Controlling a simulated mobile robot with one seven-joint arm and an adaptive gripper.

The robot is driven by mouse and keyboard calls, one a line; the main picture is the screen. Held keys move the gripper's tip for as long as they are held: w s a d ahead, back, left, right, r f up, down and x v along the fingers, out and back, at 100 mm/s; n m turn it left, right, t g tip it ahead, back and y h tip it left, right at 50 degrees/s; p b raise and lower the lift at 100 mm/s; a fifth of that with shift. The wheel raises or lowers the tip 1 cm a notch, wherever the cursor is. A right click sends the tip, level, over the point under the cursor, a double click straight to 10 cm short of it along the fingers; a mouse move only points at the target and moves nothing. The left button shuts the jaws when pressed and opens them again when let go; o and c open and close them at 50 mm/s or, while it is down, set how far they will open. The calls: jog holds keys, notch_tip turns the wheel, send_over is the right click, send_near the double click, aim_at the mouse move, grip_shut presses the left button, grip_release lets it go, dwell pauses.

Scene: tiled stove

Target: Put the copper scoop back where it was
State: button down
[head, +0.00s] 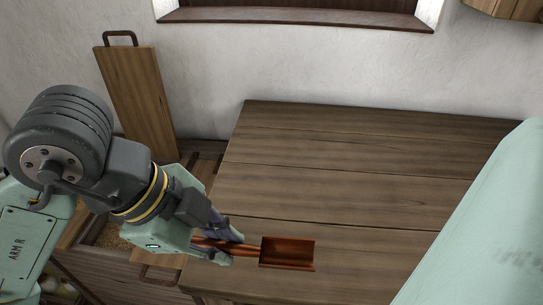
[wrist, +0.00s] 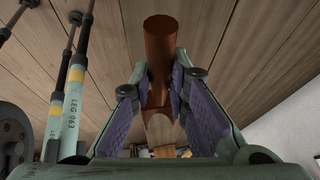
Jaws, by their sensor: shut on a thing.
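The copper scoop (head: 288,253) shows in the head view over the left front part of the wooden table (head: 330,190). Its trough points right and its handle runs left into my gripper (head: 232,245). My gripper is shut on the handle. I cannot tell whether the scoop touches the tabletop. In the wrist view the copper scoop (wrist: 160,42) stands out between the purple finger pads of my gripper (wrist: 166,88).
Left of the table is an open wooden bin (head: 100,262) with brown grainy contents (head: 115,236), partly hidden by my arm. A wooden lid (head: 140,95) with a dark handle stands up against the wall behind it. Most of the tabletop is clear.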

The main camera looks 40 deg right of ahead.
jog(key=s, duration=0.1)
jog(key=s+a+f, duration=0.1)
jog(key=shift+s+f, duration=0.15)
jog(key=shift+s, duration=0.25)
jog(key=shift+p, duration=0.5)
jog(key=w+p, duration=0.1)
jog(key=d+p, duration=0.1)
jog(key=p, duration=0.1)
jog(key=shift+w+d+r, duration=0.1)
jog(key=shift+w+r, duration=0.2)
jog(key=shift+w, duration=0.1)
jog(key=p, duration=0.2)
send_over(235, 213)
jog(key=a, duration=0.2)
jog(key=shift+w+d+f, duration=0.15)
jog(key=shift+w+f, duration=0.05)
jog(key=shift+f, duration=0.9)
jog(key=shift+w+f, duration=0.15)
jog(key=shift+f+p, duration=0.3)
jog(key=shift+f, duration=1.35)
jog(key=shift+f, duration=0.1)
jog(key=shift+f, duration=0.15)
jog(key=c, duration=1.5)
grip_release()
jog(key=shift+c, duration=0.2)
